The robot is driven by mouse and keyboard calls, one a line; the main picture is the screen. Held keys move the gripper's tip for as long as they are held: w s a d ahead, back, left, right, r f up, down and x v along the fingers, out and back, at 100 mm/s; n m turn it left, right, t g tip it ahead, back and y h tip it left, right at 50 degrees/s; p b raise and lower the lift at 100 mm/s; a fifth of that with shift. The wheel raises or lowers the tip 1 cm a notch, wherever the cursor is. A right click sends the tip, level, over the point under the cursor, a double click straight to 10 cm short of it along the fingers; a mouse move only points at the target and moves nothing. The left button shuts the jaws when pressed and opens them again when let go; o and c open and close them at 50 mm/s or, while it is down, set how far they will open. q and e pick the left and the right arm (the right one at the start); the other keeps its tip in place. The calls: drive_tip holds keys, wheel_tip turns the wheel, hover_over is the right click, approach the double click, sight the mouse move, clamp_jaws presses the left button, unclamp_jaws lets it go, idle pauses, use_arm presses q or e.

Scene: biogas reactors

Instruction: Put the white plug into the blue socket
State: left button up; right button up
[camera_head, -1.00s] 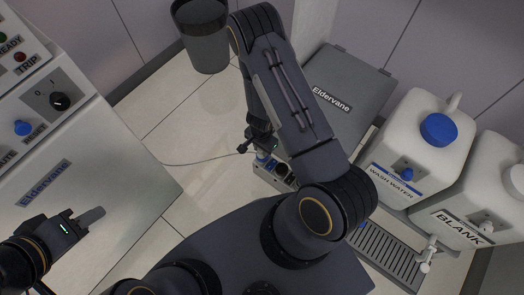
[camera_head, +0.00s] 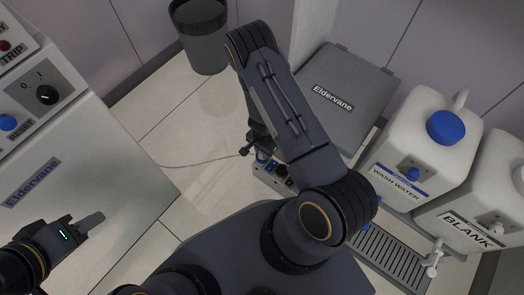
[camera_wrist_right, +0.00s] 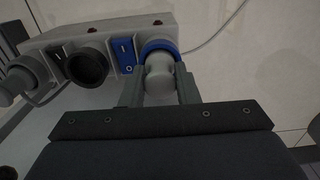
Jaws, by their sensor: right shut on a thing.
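The white plug (camera_wrist_right: 159,76) is between the two fingers of my right gripper (camera_wrist_right: 161,88) in the right wrist view, and the gripper is shut on it. The plug's far end lies at the blue socket (camera_wrist_right: 152,45), whose blue rim shows behind and around it. How deep it sits in the socket cannot be told. In the head view my right gripper (camera_head: 260,151) is over the socket box (camera_head: 271,178), partly hidden by my arm. My left gripper (camera_head: 78,228) is in front of the grey cabinet, away from the sockets; its jaw state is unclear.
The box also has a blue switch (camera_wrist_right: 123,52), a dark round socket (camera_wrist_right: 88,66) and another grey plug (camera_wrist_right: 14,84) at the left. A thin cable (camera_head: 190,164) lies on the floor. A grey bin (camera_head: 201,38) stands behind; white canisters (camera_head: 412,155) stand right.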

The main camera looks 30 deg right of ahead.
drive_tip(key=o, duration=1)
drive_tip(key=shift+f, duration=0.1)
drive_tip(key=shift+r+p, duration=0.35)
drive_tip(key=a+r+n+t+y+p, duration=0.2)
drive_tip(key=a+r+y+p, duration=0.1)
drive_tip(key=r, duration=1.5)
drive_tip(key=a+r+n+t+y+p, duration=0.1)
drive_tip(key=a+r+n+y+p, duration=0.15)
drive_tip(key=r, duration=1.55)
drive_tip(key=s+r+n+t, duration=0.1)
drive_tip(key=s+r+n, duration=0.1)
drive_tip(key=s+r, duration=0.2)
drive_tip(key=s+d+r+n+h, duration=0.1)
drive_tip(key=s+r+n, duration=0.2)
drive_tip(key=s+r, duration=0.2)
drive_tip(key=s+r+n+t, duration=0.1)
drive_tip(key=s+r, duration=0.3)
drive_tip(key=s, duration=0.4)
drive_tip(key=shift+d+r+n+t+h, duration=0.2)
drive_tip(key=shift+n+t+h, duration=0.15)
drive_tip(key=shift+n, duration=0.4)
